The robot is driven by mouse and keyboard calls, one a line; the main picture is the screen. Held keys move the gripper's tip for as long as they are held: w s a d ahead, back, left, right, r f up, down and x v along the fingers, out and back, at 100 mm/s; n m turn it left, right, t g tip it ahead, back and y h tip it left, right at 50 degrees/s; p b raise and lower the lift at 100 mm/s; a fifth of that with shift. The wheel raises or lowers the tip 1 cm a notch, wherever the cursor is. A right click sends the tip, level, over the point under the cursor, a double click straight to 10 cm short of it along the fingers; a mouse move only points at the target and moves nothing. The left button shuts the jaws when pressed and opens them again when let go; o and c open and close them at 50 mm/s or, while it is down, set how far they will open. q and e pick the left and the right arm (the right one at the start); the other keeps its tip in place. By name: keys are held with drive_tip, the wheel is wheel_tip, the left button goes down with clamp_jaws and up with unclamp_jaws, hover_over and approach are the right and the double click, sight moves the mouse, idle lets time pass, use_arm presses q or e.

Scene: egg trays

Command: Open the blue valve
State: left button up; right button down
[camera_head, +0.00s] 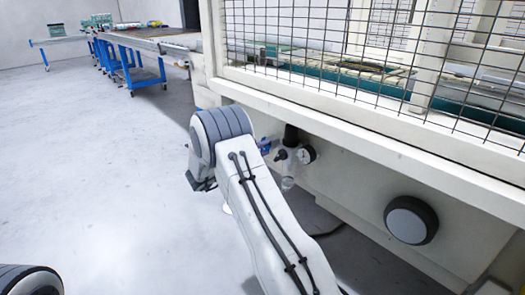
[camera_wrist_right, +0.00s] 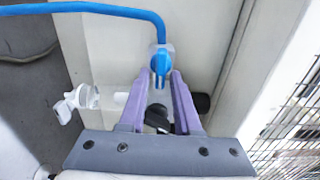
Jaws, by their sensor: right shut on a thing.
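The blue valve (camera_wrist_right: 160,62) shows in the right wrist view as a small blue handle on a pale fitting, with a blue hose (camera_wrist_right: 100,8) curving in from the left. My right gripper (camera_wrist_right: 159,76) has its two purple fingers on either side of the handle and is shut on it. In the head view a small blue part (camera_head: 264,143) shows just right of my arm's round joint; I cannot tell whether it is handle or hose. My right arm hides most of the gripper there. My left gripper is out of view.
A pressure gauge (camera_head: 306,154) and a clear bowl (camera_head: 288,183) sit beside the valve on the cream machine frame. Wire mesh (camera_head: 320,40) stands above. The floor (camera_head: 100,180) to the left is clear.

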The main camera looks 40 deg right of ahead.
drive_tip(key=shift+a+f, duration=0.1)
drive_tip(key=c, duration=0.9)
unclamp_jaws()
drive_tip(key=a+p, duration=0.1)
drive_tip(key=a, duration=0.2)
drive_tip(key=a+p, duration=0.1)
drive_tip(key=a, duration=0.3)
drive_tip(key=a+p, duration=0.1)
drive_tip(key=a, duration=0.2)
drive_tip(key=shift+s+a+p, duration=0.2)
drive_tip(key=shift+s+p, duration=0.15)
drive_tip(key=shift+s, duration=0.05)
